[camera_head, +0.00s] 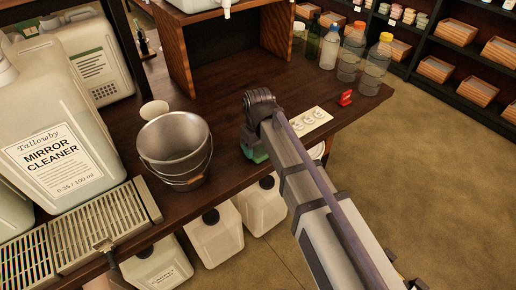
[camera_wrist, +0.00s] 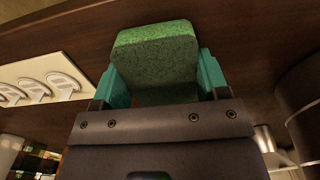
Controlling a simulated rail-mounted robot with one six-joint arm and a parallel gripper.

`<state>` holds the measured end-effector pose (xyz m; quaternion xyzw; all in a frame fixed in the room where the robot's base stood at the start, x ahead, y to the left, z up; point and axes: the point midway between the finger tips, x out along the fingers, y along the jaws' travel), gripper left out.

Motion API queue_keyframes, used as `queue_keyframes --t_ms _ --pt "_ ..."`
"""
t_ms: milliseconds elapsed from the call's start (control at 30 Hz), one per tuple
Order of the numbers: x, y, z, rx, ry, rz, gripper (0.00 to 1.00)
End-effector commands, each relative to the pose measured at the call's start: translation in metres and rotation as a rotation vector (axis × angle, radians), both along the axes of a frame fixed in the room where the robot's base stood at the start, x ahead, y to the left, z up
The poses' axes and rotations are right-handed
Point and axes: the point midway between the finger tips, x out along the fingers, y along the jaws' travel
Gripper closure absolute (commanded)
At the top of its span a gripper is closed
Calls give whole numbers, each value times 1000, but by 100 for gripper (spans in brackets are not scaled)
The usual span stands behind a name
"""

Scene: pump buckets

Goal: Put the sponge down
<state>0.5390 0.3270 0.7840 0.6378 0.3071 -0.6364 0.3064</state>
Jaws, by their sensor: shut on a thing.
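A green sponge (camera_wrist: 155,58) fills the space between the two teal fingers of my gripper (camera_wrist: 155,85) in the wrist view. My gripper is shut on it. In the head view my gripper (camera_head: 256,156) is low over the dark wooden counter (camera_head: 225,105), just right of the metal bucket. Only a little green shows there, below the wrist. I cannot tell whether the sponge touches the counter.
A metal bucket (camera_head: 174,146) stands left of my gripper. A white card with round emblems (camera_head: 309,121) and a red item (camera_head: 345,98) lie to the right. Bottles (camera_head: 352,52) line the back right. A large mirror cleaner jug (camera_head: 55,130) and drain grate (camera_head: 105,226) are left.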

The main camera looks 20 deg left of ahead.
Motion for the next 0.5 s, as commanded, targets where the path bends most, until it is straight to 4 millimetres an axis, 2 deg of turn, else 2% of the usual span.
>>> queue_keyframes --t_ms 67,100,300,367,500 --pt "0 0 -4 0 0 0 51" --pt "0 0 -4 0 0 0 31" --pt "0 0 -3 0 0 0 12" --pt "0 0 -3 0 0 0 7" --pt "0 0 -3 0 0 0 7"
